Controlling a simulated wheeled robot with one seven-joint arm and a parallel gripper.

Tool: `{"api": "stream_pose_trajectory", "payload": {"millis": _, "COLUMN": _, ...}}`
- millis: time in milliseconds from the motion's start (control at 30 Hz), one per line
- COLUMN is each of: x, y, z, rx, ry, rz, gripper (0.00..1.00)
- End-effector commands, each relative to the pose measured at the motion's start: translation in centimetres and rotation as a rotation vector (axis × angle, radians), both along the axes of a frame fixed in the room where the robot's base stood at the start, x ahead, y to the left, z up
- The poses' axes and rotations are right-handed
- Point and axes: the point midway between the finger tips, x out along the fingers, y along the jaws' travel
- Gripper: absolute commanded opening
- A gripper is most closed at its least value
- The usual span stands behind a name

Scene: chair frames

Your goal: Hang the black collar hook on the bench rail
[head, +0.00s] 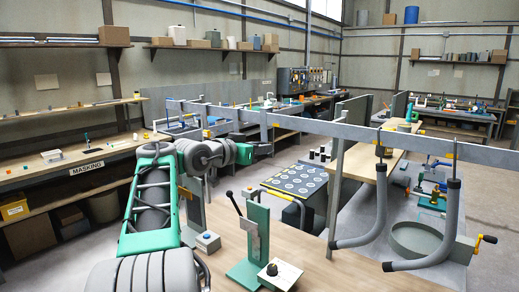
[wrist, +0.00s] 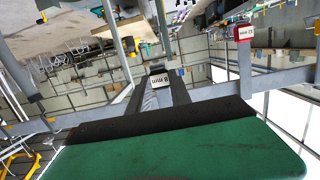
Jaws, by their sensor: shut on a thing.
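The bench rail (head: 330,128) is a long grey bar crossing the head view above the benches. It also runs slanting across the wrist view (wrist: 215,92). My gripper (head: 265,149) is beside and slightly below the rail at its left part. In the wrist view my gripper (wrist: 158,76) has its dark fingers shut on a small dark piece with a white label (wrist: 159,81). This may be the black collar hook, but its shape is mostly hidden. Two grey J-shaped hooks with black collars, one left (head: 381,165) and one right (head: 454,183), hang from the rail at right.
A wooden bench (head: 330,262) with a green lever press (head: 257,240) lies below the rail. A red tag (wrist: 243,32) shows near the rail in the wrist view. A black mat with white circles (head: 297,181) lies beyond.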

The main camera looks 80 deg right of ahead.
Motion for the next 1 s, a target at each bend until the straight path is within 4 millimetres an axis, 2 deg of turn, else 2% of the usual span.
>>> {"api": "stream_pose_trajectory", "payload": {"millis": 1000, "x": -1.0, "y": -2.3, "z": 0.1, "rx": 0.0, "ry": -0.001, "rz": 0.0, "gripper": 0.0}}
